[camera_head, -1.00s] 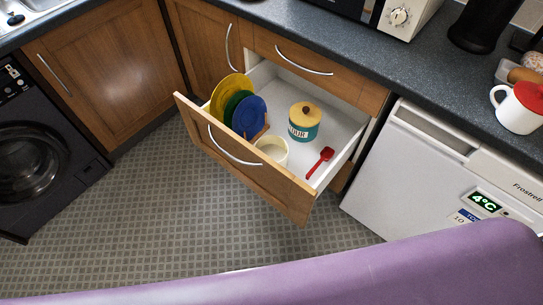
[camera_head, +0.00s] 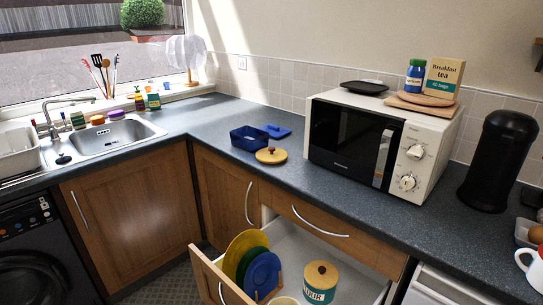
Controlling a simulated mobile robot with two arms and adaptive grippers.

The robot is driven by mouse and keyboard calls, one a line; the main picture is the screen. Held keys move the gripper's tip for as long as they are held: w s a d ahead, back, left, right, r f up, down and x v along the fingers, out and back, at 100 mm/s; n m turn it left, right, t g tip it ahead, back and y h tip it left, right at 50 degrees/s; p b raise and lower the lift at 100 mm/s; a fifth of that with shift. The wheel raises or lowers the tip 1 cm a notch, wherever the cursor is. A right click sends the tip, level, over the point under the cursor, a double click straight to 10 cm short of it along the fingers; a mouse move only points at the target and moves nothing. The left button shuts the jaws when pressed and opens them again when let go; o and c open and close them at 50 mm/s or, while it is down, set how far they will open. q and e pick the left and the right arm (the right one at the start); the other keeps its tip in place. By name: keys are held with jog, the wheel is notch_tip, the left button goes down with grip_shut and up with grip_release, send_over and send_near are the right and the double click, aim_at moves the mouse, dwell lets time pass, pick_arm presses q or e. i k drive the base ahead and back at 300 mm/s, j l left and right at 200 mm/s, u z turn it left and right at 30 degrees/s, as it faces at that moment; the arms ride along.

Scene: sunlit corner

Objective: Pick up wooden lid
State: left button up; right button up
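A round wooden lid (camera_head: 271,155) with a small knob lies on the dark countertop (camera_head: 225,172), just in front of a blue open container (camera_head: 247,139). A second round wooden lid (camera_head: 321,270) with a knob sits on a teal jar (camera_head: 319,293) inside the open drawer, and only the jar's upper part shows. Neither of my grippers is in view.
A black cylinder (camera_head: 498,162) stands further right. The open drawer (camera_head: 212,278) juts out below, holding yellow, green and blue plates (camera_head: 262,272).

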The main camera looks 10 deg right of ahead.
aim_at(272, 155)
jog(key=i+j+z, duration=0.1)
jog(key=j, duration=0.25)
jog(key=i+j+z, duration=0.1)
jog(key=i+j, duration=0.15)
jog(key=i+j+z, duration=0.1)
jog(key=j, duration=0.35)
jog(key=i+j+z, duration=0.1)
jog(key=j, duration=0.3)
jog(key=i+j+z, duration=0.1)
jog(key=j, duration=0.25)
jog(key=i+j+z, duration=0.1)
jog(key=j, duration=0.3)
jog(key=i, duration=0.1)
